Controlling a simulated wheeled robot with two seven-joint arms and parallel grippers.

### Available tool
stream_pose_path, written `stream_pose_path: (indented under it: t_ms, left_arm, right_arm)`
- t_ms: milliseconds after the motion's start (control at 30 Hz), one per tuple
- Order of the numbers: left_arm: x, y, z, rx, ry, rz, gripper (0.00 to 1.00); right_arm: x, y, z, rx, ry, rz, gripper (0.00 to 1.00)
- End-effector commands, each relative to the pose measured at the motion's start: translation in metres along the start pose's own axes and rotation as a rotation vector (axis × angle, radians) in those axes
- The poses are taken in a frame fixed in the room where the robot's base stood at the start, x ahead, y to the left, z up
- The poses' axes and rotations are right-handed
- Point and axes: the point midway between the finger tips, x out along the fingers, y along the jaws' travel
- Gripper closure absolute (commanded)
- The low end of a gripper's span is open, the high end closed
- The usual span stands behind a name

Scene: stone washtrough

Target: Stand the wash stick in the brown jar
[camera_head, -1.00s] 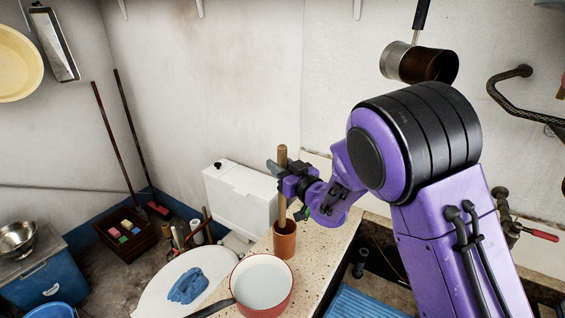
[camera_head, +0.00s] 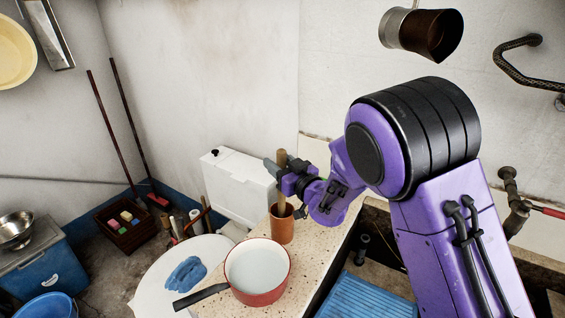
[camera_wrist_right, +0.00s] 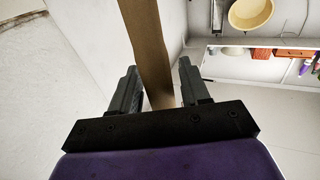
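The wash stick (camera_head: 281,160) is a plain wooden rod. It stands nearly upright, with its lower end inside the brown jar (camera_head: 283,228) on the speckled ledge. The jar's wall hides the stick's foot. My right gripper (camera_head: 280,177) is around the stick above the jar's rim. In the right wrist view the stick (camera_wrist_right: 150,55) passes between the two fingers (camera_wrist_right: 157,88), with a gap showing on its right side, so the fingers look open. My left gripper is not in view.
A red-rimmed pan (camera_head: 257,272) stands in front of the jar, its dark handle pointing left. A blue cloth (camera_head: 187,273) lies on a round white surface (camera_head: 155,290). A white tank (camera_head: 237,192) is behind the jar. The basin with blue slats (camera_head: 370,301) lies right.

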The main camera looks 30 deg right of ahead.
Motion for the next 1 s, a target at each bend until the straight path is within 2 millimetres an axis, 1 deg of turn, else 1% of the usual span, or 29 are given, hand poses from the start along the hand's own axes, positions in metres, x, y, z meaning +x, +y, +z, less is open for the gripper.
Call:
stream_pose_path:
  t_ms: [267, 367, 467, 700, 800, 900, 1000]
  left_arm:
    - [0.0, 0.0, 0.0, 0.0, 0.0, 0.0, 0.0]
    - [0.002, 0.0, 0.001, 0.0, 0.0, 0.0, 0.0]
    - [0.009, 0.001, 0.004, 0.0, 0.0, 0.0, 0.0]
    - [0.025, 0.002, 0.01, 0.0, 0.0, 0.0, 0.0]
    - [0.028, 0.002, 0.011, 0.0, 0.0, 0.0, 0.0]
    - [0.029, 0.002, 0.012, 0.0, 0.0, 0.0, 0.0]
    - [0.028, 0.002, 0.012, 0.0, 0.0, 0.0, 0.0]
  right_arm:
    - [-0.001, 0.001, 0.0, 0.0, -0.001, 0.001, 0.39]
    - [-0.005, 0.001, 0.001, 0.0, 0.0, 0.001, 0.39]
    - [-0.021, 0.001, 0.003, -0.001, 0.0, 0.002, 0.39]
    - [-0.078, 0.001, 0.002, 0.0, 0.001, 0.002, 0.39]
    - [-0.094, 0.001, 0.001, -0.001, 0.0, 0.001, 0.39]
    - [-0.103, 0.001, 0.0, -0.001, 0.0, 0.001, 0.39]
    - [-0.105, 0.001, -0.001, -0.001, 0.0, 0.0, 0.39]
